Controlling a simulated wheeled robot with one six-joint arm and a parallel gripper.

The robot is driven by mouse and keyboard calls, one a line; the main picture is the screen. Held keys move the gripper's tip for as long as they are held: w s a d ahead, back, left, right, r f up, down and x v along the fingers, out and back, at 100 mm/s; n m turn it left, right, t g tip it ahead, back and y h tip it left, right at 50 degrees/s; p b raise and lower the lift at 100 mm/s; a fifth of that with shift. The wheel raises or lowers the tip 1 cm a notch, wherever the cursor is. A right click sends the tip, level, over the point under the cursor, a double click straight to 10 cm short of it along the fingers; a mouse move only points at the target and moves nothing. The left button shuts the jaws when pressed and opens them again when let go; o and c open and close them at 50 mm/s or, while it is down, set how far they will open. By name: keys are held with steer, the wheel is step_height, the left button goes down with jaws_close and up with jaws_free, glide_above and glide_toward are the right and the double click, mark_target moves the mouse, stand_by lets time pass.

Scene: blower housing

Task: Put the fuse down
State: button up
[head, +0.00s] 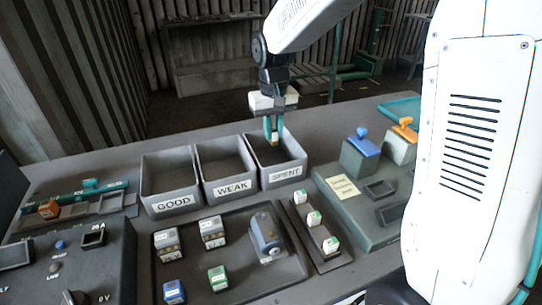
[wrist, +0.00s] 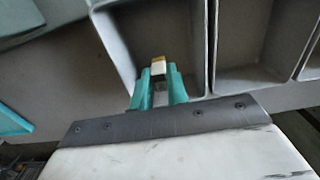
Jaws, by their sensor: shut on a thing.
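My gripper (head: 273,126) hangs over the bin labelled SPENT (head: 286,174), its teal fingers pointing down. It is shut on a small fuse (head: 274,140) with a yellowish end. In the wrist view the fuse (wrist: 158,67) shows a white body and a yellow end between the teal fingertips (wrist: 158,84). The SPENT bin's wall (wrist: 118,62) surrounds the fuse in that view. Whether the fuse is below the bin's rim I cannot tell. No other thing shows in the visible part of that bin.
The WEAK bin (head: 231,188) and GOOD bin (head: 174,203) stand directly left of the SPENT bin. In front are a dark tray (head: 196,265) with several blocks and a strip (head: 325,256) with small green-and-white pieces. A green-grey fixture (head: 345,222) stands to the right.

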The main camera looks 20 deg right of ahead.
step_height(320, 180, down, 8)
steer(key=shift+r, duration=0.1)
stand_by(0.4)
steer(key=o, duration=0.8)
